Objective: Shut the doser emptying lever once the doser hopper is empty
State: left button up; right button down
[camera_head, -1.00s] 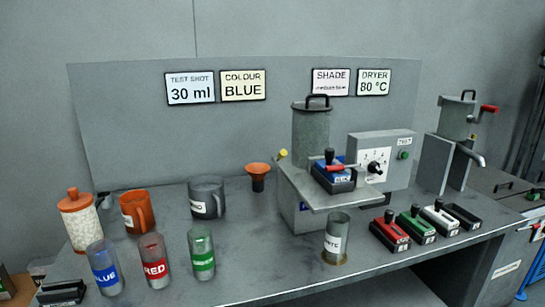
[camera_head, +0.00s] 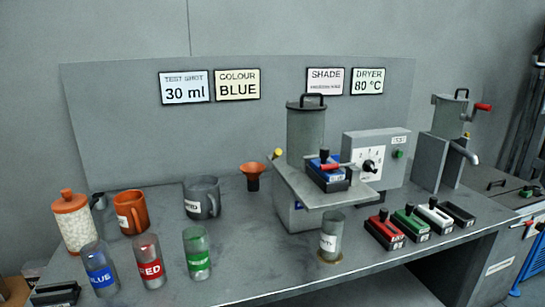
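A grey doser stands right of the middle of the bench. Its cylindrical hopper (camera_head: 305,130) has a lid with a black handle on. The inside is hidden, so I cannot tell whether it is empty. A yellow knob (camera_head: 278,153) sticks out at the left of the hopper; it may be the emptying lever, but its position is unclear. A blue block with a black knob and a red bar (camera_head: 326,178) sits on the doser's shelf. Neither of my grippers is in view.
A control box (camera_head: 372,165) with a dial and green button adjoins the doser. At right stands a hopper (camera_head: 450,115) with red handle and spout. Several labelled blocks (camera_head: 408,223) line the right front. Jars, mugs (camera_head: 202,197) and an orange funnel (camera_head: 253,173) stand left.

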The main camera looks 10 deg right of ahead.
aim_at(278, 152)
jog(key=u, duration=0.4)
jog(key=k, duration=1)
jog(key=z, duration=0.2)
jog(key=i, duration=1.4)
jog(key=u, duration=0.6)
